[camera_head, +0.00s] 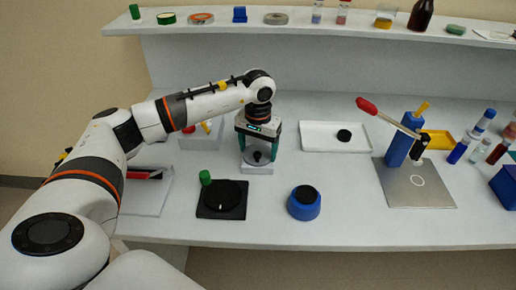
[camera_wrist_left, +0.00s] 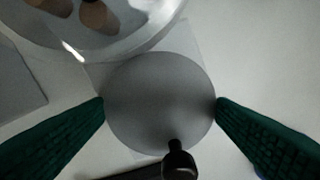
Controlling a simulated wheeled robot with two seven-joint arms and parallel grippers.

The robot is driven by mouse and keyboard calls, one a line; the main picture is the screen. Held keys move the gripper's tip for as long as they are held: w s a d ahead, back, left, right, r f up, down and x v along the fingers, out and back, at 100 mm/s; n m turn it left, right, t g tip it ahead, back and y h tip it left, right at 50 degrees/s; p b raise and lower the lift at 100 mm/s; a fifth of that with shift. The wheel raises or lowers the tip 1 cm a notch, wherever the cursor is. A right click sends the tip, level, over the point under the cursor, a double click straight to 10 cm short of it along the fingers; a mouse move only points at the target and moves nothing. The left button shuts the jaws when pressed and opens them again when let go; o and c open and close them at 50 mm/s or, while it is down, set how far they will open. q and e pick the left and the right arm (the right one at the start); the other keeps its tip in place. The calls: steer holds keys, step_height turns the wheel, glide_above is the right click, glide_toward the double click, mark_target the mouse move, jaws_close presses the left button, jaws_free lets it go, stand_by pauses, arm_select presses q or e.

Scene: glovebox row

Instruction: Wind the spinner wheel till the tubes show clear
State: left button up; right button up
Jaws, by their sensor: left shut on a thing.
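The spinner has a round grey wheel (camera_wrist_left: 150,85) with a black knob (camera_wrist_left: 180,162) near its lower rim in the left wrist view. A clear bowl (camera_wrist_left: 150,32) with brown tubes (camera_wrist_left: 97,15) shows at the top left of that view. Whether the tubes' contents are clear cannot be told. My left gripper (camera_wrist_left: 160,101) has its green fingers on opposite sides of the wheel's rim, shut on it. In the head view the left gripper (camera_head: 258,150) points down over the spinner's white base (camera_head: 257,169), hiding much of the spinner. My right gripper is not in view.
A black dial plate (camera_head: 222,213) with a green knob and a blue round pot (camera_head: 304,207) stand in front. A white tray (camera_head: 325,147) and a red-handled lever press (camera_head: 398,150) are to the right. A shelf (camera_head: 300,40) runs along the back.

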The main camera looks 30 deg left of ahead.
arm_select(q)
steer(key=shift+r, duration=0.1)
steer(key=o, duration=1)
step_height(320, 180, up, 12)
steer(key=shift+b, duration=0.75)
